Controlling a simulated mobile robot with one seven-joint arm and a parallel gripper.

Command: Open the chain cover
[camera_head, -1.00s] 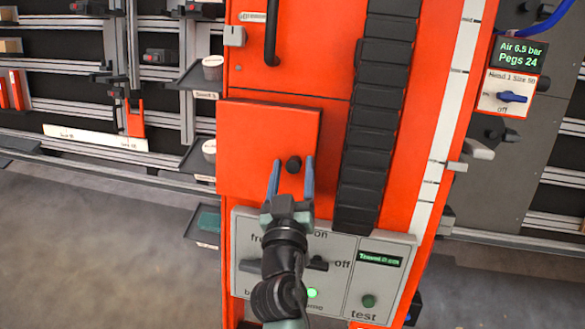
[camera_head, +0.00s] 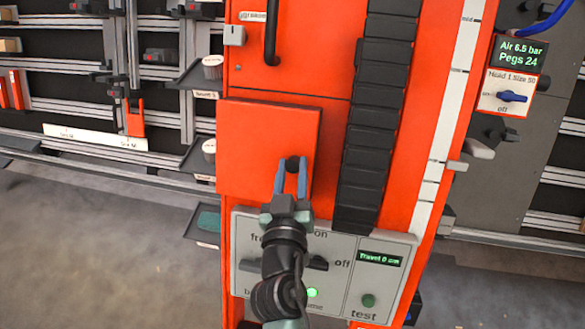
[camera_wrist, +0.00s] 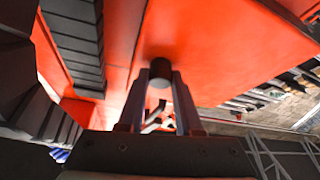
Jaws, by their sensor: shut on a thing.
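The chain cover (camera_head: 260,140) is an orange square panel on the front of the orange gantry column. It also shows in the wrist view (camera_wrist: 230,50). A black round knob (camera_head: 292,163) sits near its right edge; the wrist view shows the knob (camera_wrist: 158,72) between the two fingertips. My gripper (camera_head: 292,177) has its fingers on both sides of the knob and is shut on it. The cover looks closed against the column, though its edge stands a little proud.
Below the cover is a grey control panel (camera_head: 340,285) with a switch, a green lamp and a test button. A black segmented chain (camera_head: 375,120) runs down to the right of the cover. Small trays (camera_head: 200,155) stick out at the left.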

